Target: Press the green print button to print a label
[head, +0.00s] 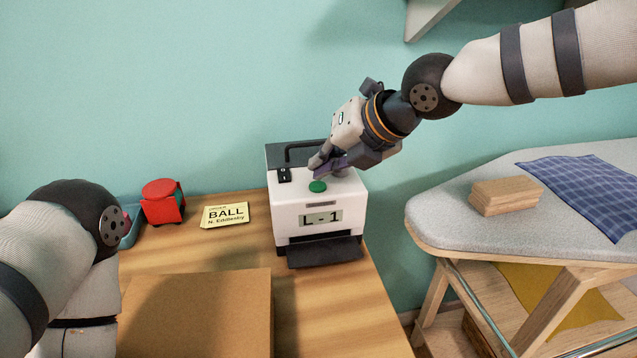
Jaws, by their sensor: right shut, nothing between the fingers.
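The label printer (281,210) is a white box with a dark back part and a black handle. It stands at the back right of the wooden table. The green print button (318,186) is on its top face, and the front display reads "L - 1". My right gripper (318,170) is shut and empty, with its fingertips just above and beside the green button. I cannot tell whether they touch it. A dark tray juts from the printer's lower front, with no label visible on it. My left arm is at the left edge, and its gripper is not visible.
A yellow card (225,215) reading "BALL" lies left of the printer, beside a red object (162,202) and a teal container (131,228). A cardboard box (200,310) stands in front. At right, an ironing board (450,220) holds wooden blocks (505,196) and blue checked cloth (590,190).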

